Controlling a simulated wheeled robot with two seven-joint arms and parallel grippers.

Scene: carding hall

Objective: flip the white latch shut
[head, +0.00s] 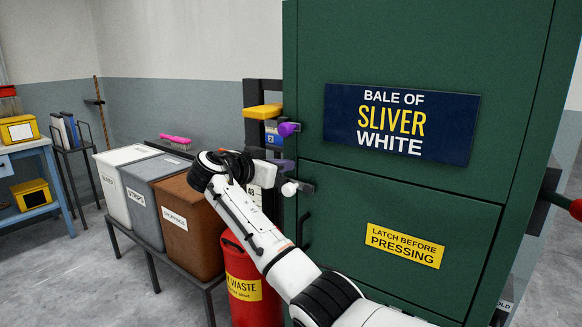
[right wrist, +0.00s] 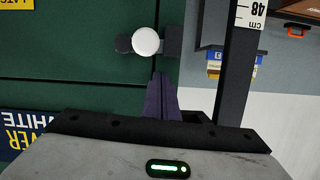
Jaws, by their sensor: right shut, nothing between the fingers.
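The white latch has a round white knob (head: 289,188) on a dark bar at the left edge of the green cabinet's (head: 400,45) lower door. In the right wrist view the knob (right wrist: 148,40) sits over the bar, with dark pieces on both sides of it. My right gripper (head: 284,164) is shut and empty, its dark purple fingers just above the knob in the head view. In the right wrist view the fingertips (right wrist: 160,76) point towards the knob with a small gap. A purple latch knob (head: 289,128) sits higher on the cabinet edge. My left gripper is out of view.
A door handle (head: 303,230) is below the white latch. Grey, white and brown bins (head: 190,225) and a red waste bin (head: 247,280) stand left of the cabinet. A dark post with a cm scale (right wrist: 238,70) stands close beside my right gripper.

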